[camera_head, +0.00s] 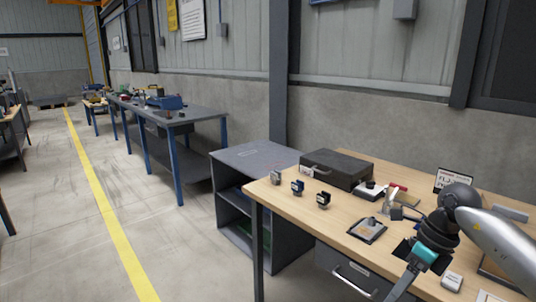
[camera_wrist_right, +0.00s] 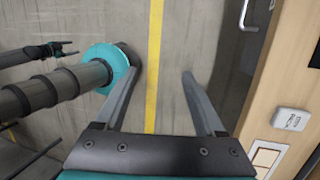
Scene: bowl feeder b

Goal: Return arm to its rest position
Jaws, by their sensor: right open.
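My right arm comes in from the right in the head view, over the front right part of the wooden workbench (camera_head: 330,222). Its grey, black and teal forearm bends down toward the bench's front edge. In the right wrist view my right gripper (camera_wrist_right: 159,74) is open, its two grey fingers wide apart with nothing between them. Beyond the fingers are the concrete floor and a yellow line, with the bench edge to the right. The head view does not show the fingertips clearly.
On the bench are a dark case (camera_head: 337,168), three small clamp-like parts including a blue one (camera_head: 298,187), a small tray (camera_head: 367,231) and a white box (camera_head: 452,281), also in the wrist view (camera_wrist_right: 291,119). A grey shelf unit (camera_head: 255,155) stands left. The aisle floor is clear.

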